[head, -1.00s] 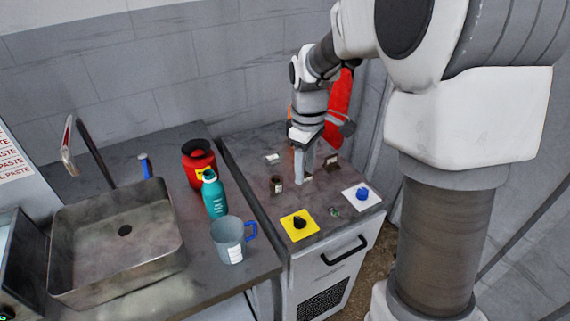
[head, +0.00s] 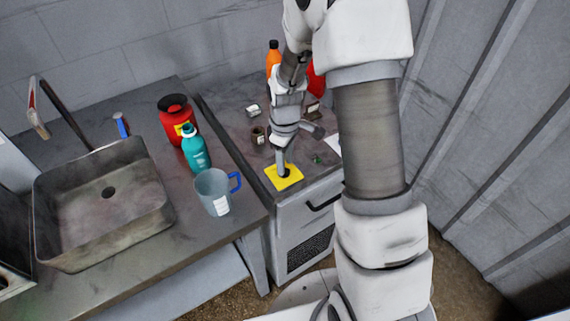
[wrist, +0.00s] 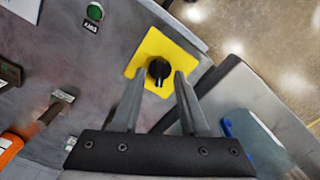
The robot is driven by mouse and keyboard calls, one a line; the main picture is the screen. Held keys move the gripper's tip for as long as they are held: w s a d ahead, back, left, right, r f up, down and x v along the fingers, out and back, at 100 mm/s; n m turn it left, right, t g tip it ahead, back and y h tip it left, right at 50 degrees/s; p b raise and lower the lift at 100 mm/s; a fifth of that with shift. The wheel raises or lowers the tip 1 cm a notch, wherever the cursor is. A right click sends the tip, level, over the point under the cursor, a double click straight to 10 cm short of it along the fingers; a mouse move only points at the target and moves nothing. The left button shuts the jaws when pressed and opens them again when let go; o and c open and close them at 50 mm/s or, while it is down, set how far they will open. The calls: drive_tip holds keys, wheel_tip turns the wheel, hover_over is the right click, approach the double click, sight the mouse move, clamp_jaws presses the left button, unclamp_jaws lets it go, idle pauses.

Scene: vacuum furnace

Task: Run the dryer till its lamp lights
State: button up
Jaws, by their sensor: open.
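A black knob (wrist: 158,70) sits on a yellow plate (wrist: 150,50) on top of the grey cabinet (head: 300,240). The yellow plate (head: 287,181) also shows in the head view, with my gripper (head: 282,168) over it. In the wrist view my gripper (wrist: 161,76) is open, its two fingertips on either side of the knob. I cannot tell whether they touch it. A small green round lamp or button (wrist: 95,12) with a dark label lies beyond the plate. It is small in the head view (head: 318,159), and I cannot tell whether it is lit.
A mug with a blue handle (head: 213,190), a teal bottle (head: 196,152) and a red container (head: 177,125) stand on the counter left of the cabinet, beside a metal sink (head: 105,215). An orange bottle (head: 273,58) stands behind my arm. A white plate is mostly hidden by my arm.

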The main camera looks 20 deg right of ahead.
drive_tip(key=shift+f, duration=0.75)
clamp_jaws()
